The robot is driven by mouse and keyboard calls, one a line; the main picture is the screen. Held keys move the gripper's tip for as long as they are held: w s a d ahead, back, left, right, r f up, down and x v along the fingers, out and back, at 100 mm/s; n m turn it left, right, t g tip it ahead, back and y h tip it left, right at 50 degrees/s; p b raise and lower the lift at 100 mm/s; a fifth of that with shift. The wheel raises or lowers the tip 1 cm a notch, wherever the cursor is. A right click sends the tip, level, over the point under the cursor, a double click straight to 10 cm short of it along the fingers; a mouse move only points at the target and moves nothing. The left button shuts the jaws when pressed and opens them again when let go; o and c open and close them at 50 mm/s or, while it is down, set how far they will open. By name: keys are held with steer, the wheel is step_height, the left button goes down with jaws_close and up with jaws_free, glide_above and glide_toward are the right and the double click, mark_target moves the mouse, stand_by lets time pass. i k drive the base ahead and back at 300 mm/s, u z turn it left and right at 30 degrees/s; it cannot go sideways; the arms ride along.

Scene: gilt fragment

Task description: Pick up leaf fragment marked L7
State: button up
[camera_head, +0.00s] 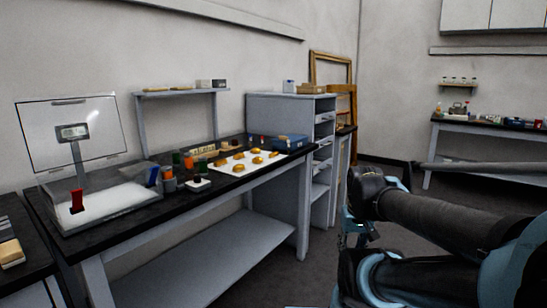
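Several gold fragments (240,168) lie on a white sheet (228,161) on the dark-topped workbench (206,195). They are too small here for me to read any mark, so I cannot tell which is L7. My arm shows at the lower right, in front of the bench's right end and well apart from the fragments. My gripper's fingers cannot be made out, and I see nothing held.
A clear-lidded case (100,205) stands on the bench's left part. Small jars (169,180) stand left of the sheet, and a blue box (290,142) stands behind right. A grey shelf cabinet (300,118) stands past the bench. Floor is open at centre right.

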mark_target(239, 156)
steer(key=z, duration=1.9)
steer(key=k, duration=1.5)
steer(key=u, duration=1.5)
steer(key=i, duration=1.55)
steer(key=z, duration=0.05)
